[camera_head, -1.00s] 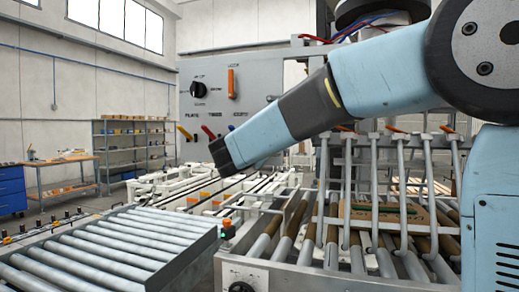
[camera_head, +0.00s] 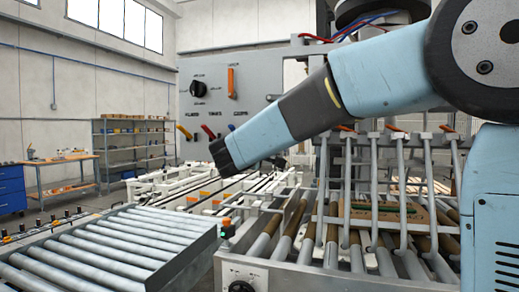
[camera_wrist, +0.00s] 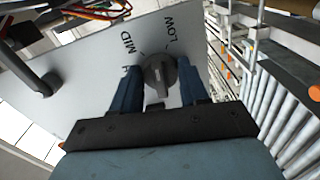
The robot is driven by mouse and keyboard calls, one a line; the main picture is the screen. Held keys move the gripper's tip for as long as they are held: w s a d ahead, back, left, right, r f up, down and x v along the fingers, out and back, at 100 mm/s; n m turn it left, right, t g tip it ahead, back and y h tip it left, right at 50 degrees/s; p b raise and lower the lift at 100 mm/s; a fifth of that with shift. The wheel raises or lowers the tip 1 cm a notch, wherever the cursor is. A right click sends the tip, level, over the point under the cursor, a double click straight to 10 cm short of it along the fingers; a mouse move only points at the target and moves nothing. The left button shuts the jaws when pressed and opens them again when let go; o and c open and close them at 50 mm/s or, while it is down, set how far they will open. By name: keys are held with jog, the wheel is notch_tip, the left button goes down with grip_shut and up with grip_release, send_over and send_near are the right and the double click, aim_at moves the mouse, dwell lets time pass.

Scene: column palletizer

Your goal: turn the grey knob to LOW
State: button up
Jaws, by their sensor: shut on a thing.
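The grey knob (camera_wrist: 159,70) is on a pale panel (camera_wrist: 75,75) in the wrist view. My gripper (camera_wrist: 159,74) has its two blue fingers on either side of the knob, shut on it. The word MID is printed up and left of the knob, and LOW up and right of it. Another label at the left is partly hidden by a finger. I cannot tell for sure which mark the knob points to. In the head view my fingers and this knob cannot be made out past the end of my arm.
A grey control panel (camera_head: 255,82) with a black knob (camera_head: 198,89) and an orange handle (camera_head: 231,83) stands behind my arm. A roller conveyor (camera_head: 110,247) lies at the lower left. Metal bars (camera_head: 348,190) stand over rollers at the right. Rollers (camera_wrist: 300,130) also show right in the wrist view.

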jog(key=m, duration=0.4)
jog(key=shift+f+m, duration=0.3)
jog(key=shift+f, duration=0.05)
dwell(0.4)
jog(key=o, duration=1)
jog(key=shift+r, duration=0.1)
jog(key=v, duration=1.3)
jog(key=shift+s+a, duration=0.1)
jog(key=shift+s, duration=0.25)
